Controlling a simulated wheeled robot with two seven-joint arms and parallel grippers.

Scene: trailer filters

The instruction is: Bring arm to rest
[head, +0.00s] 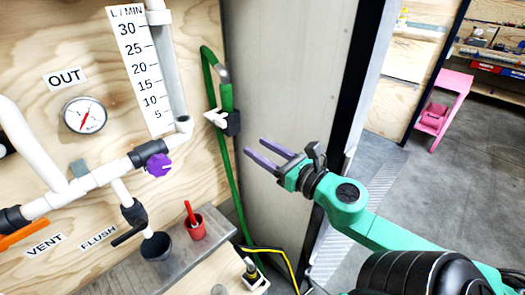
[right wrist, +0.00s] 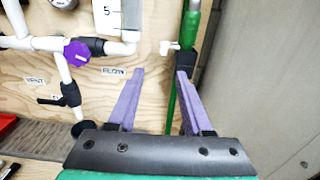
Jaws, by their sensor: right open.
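My right gripper (head: 267,157) is open and empty, with two purple fingers. In the head view it hangs in the air in front of the grey wall panel, right of the green hose. Its green arm (head: 385,230) comes in from the lower right. In the right wrist view the two fingers (right wrist: 158,95) stand apart with nothing between them, pointing towards the plywood panel and the green hose. My left gripper does not show in either view.
The plywood panel (head: 60,85) carries white pipes, a gauge (head: 85,115), a purple valve knob (head: 158,165) and a green hose (head: 227,130). A red cup (head: 193,228) and a dark cup (head: 156,247) stand on a ledge below. A pink stand (head: 440,110) is on the floor at right.

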